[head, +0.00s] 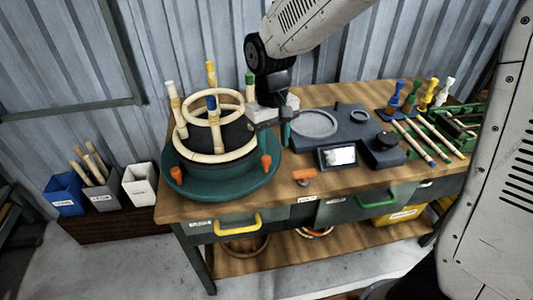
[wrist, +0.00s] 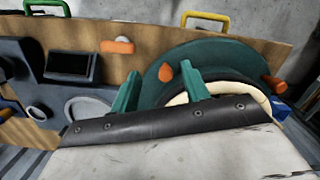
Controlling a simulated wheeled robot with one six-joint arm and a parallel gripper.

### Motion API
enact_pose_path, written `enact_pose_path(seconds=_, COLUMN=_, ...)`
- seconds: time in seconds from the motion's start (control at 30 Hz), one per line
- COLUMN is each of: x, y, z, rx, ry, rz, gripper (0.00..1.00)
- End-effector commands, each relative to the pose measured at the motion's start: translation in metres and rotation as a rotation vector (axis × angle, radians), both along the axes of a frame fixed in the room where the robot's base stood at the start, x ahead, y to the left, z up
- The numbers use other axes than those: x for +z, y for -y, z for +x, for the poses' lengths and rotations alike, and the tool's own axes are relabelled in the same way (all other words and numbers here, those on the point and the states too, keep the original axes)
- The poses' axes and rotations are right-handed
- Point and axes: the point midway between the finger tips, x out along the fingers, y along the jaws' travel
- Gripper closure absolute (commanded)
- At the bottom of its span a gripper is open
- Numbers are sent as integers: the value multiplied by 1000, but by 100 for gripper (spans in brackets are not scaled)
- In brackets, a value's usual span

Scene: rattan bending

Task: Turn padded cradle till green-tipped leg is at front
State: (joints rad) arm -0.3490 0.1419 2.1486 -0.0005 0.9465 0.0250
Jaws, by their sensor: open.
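The padded cradle (head: 237,133) is a dark drum with pale rattan rings on a round green turntable (head: 215,190), at the left of the bench. Its upright legs have coloured tips: the green-tipped leg (head: 249,79) is at the back right, partly hidden by my arm. The blue-tipped leg (head: 211,103) is nearer the front, the white-tipped leg (head: 172,95) at left, the yellow-tipped leg (head: 211,72) at the back. Orange pegs (head: 265,165) stand on the turntable rim. My gripper (head: 287,130) is open and empty, just right of the cradle; its green fingers (wrist: 160,90) show in the wrist view.
Right of the cradle are a grey device with a round plate (head: 314,124), a small screen (head: 337,156) and an orange-handled item (head: 304,175). Coloured-tipped sticks (head: 415,140) lie farther right. Bins (head: 64,193) stand left of the bench. The front bench strip is mostly clear.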

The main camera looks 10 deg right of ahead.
Motion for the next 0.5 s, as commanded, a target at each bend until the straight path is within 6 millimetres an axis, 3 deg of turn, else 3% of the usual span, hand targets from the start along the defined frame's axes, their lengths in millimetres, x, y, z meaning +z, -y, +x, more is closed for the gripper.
enact_pose_path(seconds=0.07, x=1, y=-9, z=22, rx=-3, ry=47, rz=18, gripper=54)
enact_pose_path(seconds=0.13, x=5, y=-12, z=31, rx=-8, ry=85, rz=31, gripper=54)
enact_pose_path(seconds=0.5, x=-47, y=-11, z=30, rx=-10, ry=87, rz=31, gripper=54)
